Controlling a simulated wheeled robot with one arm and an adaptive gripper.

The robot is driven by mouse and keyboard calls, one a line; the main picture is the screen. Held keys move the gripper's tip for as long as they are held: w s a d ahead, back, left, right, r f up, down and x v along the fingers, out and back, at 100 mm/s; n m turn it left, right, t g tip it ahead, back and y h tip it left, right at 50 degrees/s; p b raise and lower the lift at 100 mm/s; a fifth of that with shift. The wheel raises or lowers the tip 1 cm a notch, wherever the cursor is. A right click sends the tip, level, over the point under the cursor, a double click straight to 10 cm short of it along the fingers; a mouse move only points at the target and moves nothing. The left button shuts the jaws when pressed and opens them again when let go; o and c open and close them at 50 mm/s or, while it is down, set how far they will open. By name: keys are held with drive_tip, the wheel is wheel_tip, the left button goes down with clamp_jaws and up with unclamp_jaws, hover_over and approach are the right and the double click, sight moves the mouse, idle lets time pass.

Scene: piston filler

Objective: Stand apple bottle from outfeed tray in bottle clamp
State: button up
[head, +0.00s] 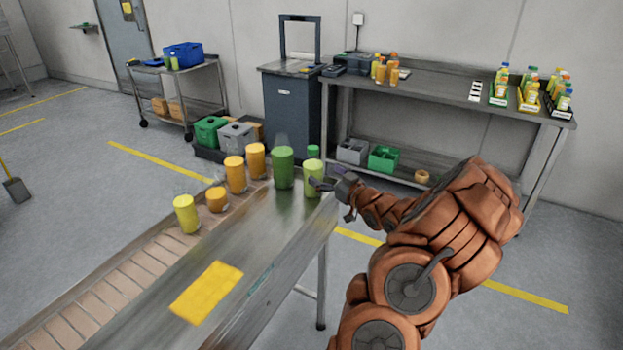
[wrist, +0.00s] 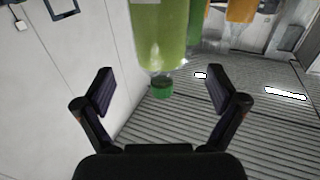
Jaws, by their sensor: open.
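A light green bottle (head: 313,180) with a green cap, which looks like the apple one, stands upright at the far right end of the steel filling line. It hangs upside down in the wrist view (wrist: 158,38), its green cap (wrist: 162,86) between the finger lines. My gripper (head: 328,184) is beside it on the right in the head view. The two fingers (wrist: 161,88) are spread wide, with nothing gripped. Whether they touch the bottle I cannot tell. I cannot make out the outfeed tray's edges or a bottle clamp.
A dark green container (head: 283,167) stands close left of the bottle. Orange and yellow containers (head: 236,175) follow along the line. A yellow pad (head: 207,291) lies on the steel top (head: 262,240). A back bench (head: 440,88) holds crated bottles. Floor is clear between bench and line.

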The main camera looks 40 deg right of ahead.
sight(313, 166)
drive_tip(key=shift+w+d+f+p, duration=0.15)
drive_tip(key=shift+w+p, duration=0.35)
drive_tip(key=shift+w, duration=0.95)
drive_tip(key=shift+w+d+r+p, duration=0.1)
drive_tip(key=shift+w+p, duration=0.4)
drive_tip(key=shift+w, duration=0.95)
drive_tip(key=c, duration=1.6)
drive_tip(key=shift+c, duration=1)
